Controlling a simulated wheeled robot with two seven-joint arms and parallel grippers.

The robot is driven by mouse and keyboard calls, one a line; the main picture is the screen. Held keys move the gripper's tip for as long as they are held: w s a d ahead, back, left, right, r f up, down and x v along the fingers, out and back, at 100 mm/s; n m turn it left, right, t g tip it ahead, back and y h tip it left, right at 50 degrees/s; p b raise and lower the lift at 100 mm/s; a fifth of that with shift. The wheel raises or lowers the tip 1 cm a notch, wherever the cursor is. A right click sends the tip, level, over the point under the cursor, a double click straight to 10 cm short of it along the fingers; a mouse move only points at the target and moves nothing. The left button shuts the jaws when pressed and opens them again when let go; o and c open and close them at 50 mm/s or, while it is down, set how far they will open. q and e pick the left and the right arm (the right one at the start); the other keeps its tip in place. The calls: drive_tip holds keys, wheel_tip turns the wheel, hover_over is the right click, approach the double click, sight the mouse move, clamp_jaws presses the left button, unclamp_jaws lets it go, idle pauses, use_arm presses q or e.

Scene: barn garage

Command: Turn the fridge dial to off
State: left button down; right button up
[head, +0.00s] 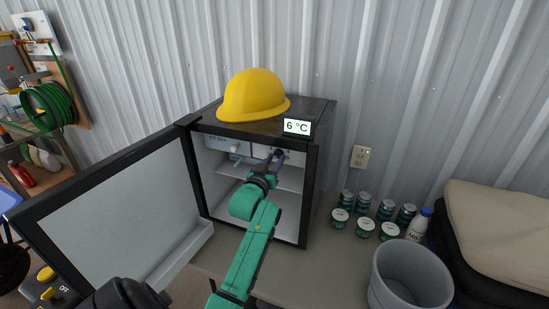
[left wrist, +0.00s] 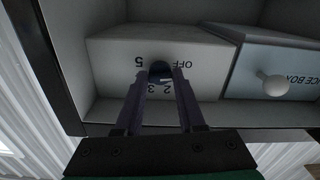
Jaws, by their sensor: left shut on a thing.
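The small black fridge (head: 312,190) stands on the bench with its door (head: 110,215) swung wide open to the left. Inside, at the top right, is a white control box (left wrist: 110,62) with a dark round dial (left wrist: 160,67). The box's printing, OFF, 5, 3 and 2, appears upside down around the dial in the left wrist view. My left gripper (left wrist: 159,78) reaches into the fridge and is shut on the dial, one finger on each side. The fingers hide part of the dial and scale, so its setting cannot be read. My right gripper is not in view.
An ice box door (left wrist: 272,70) with a white knob sits beside the control box. A yellow hard hat (head: 254,95) and a 6 °C display (head: 297,127) are on top of the fridge. Several cans (head: 364,202), a bottle (head: 418,224) and a grey bin (head: 411,280) stand at right.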

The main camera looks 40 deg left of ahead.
use_arm(q)
drive_tip(key=shift+r+n+p, duration=0.2)
drive_tip(key=shift+n+p, duration=0.3)
drive_tip(key=shift+n, duration=0.7)
drive_tip(key=c, duration=0.5)
unclamp_jaws()
drive_tip(key=shift+f, duration=0.1)
drive_tip(key=shift+w, duration=0.1)
drive_tip(key=shift+f, duration=0.1)
